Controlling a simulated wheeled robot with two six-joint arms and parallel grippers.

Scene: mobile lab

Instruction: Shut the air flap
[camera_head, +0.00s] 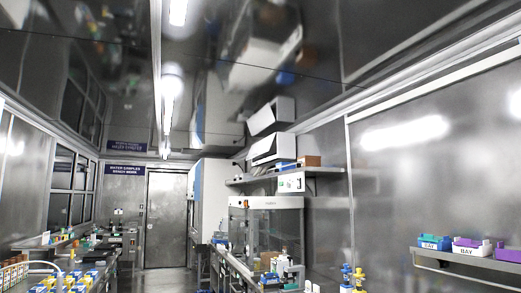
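A white box-shaped wall unit (275,150), which looks like an air unit, hangs high above the wall shelf right of centre. A slanted dark-edged part shows on its front left. It is too small to tell whether this is the air flap or how far open it stands. A similar white shape (271,115) shows just above it, apparently its reflection in the shiny ceiling. Neither of my grippers is in view.
A shelf (325,170) with boxes runs below the unit. A clear-walled cabinet (268,228) stands on the right bench. A wall ledge (465,261) with coloured bins juts out at right. Benches line both sides. A narrow aisle leads to a metal door (166,220).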

